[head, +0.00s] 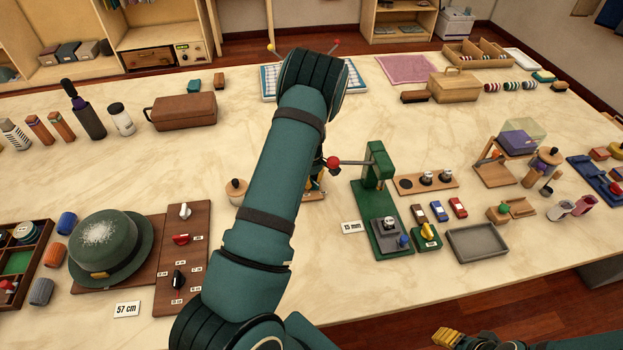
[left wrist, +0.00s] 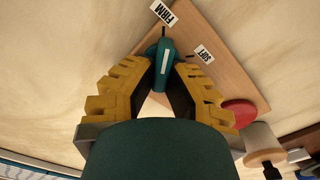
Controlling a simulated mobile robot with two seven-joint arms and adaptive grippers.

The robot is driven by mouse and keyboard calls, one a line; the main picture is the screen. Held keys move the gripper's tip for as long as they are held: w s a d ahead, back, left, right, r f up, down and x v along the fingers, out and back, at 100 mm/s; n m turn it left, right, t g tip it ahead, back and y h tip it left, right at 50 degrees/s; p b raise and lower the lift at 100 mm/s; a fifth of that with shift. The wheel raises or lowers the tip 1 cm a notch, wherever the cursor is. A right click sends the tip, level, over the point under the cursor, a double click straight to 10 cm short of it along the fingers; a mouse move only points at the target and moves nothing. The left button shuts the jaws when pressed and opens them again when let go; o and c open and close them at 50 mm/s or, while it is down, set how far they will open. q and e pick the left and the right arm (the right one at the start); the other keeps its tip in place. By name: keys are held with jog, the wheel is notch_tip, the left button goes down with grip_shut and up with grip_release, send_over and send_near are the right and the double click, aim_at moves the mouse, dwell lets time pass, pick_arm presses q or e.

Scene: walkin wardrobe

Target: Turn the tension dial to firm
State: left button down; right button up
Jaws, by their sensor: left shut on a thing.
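The tension dial (left wrist: 163,65) is a teal knob with a white line, on a wooden board (left wrist: 222,45) in the left wrist view. A FIRM label (left wrist: 163,12) is beyond its far end and a SOFT label (left wrist: 204,53) is to its right. The knob's far end points towards the dark tick by FIRM. My left gripper (left wrist: 163,80) has its yellow fingers on both sides of the knob and is shut on it. In the head view my left arm hides the dial and most of its board. My right gripper (head: 455,338) shows only partly at the bottom edge.
A red disc (left wrist: 239,112) and a pale spool (left wrist: 262,140) are close to the left gripper. A green press (head: 379,190) with a red-knobbed lever stands right of my left arm. A green hat (head: 112,245) and a switch board (head: 182,265) are to its left.

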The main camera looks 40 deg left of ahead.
pick_arm(q)
jog(key=shift+s+n, duration=0.15)
jog(key=shift+n, duration=0.45)
jog(key=shift+f, duration=0.1)
jog(key=c, duration=1)
grip_release()
jog(key=shift+r, duration=0.2)
jog(key=shift+r, duration=3.6)
